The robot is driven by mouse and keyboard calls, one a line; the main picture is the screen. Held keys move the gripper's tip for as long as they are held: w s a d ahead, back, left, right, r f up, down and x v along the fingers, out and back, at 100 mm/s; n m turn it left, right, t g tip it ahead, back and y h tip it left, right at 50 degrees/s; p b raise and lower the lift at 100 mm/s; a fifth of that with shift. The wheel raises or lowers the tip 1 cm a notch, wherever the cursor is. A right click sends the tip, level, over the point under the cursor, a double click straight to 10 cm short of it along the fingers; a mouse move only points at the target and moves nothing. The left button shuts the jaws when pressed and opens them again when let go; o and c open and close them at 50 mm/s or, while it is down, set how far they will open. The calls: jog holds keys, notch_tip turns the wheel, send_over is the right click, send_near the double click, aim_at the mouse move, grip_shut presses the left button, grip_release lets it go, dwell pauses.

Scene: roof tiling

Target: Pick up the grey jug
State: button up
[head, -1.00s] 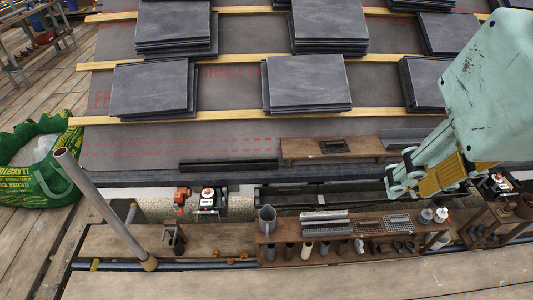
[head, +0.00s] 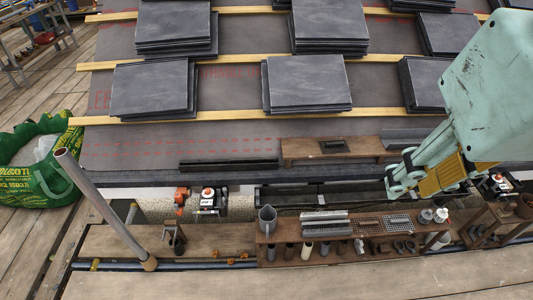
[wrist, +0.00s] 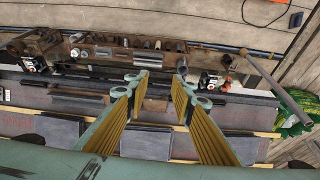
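The grey jug (head: 267,219) stands upright on the left end of the low brown wooden bench (head: 375,222) in the head view. Its opening faces up. My gripper (head: 402,183), teal with yellow inner pads, hangs at the right, above and beyond the bench, well apart from the jug. In the wrist view my gripper (wrist: 164,70) has its two fingers spread with nothing between them. I cannot make out the jug for sure in the wrist view, near the right fingertip.
Roof tile stacks (head: 307,80) lie on battens behind. Metal pieces (head: 325,220) lie right of the jug, with pots on a lower shelf. A grey pipe (head: 105,207) leans at the left. A green bag (head: 45,165) sits far left.

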jog(key=shift+c, duration=0.5)
jog(key=shift+c, duration=1.4)
jog(key=shift+w, duration=0.1)
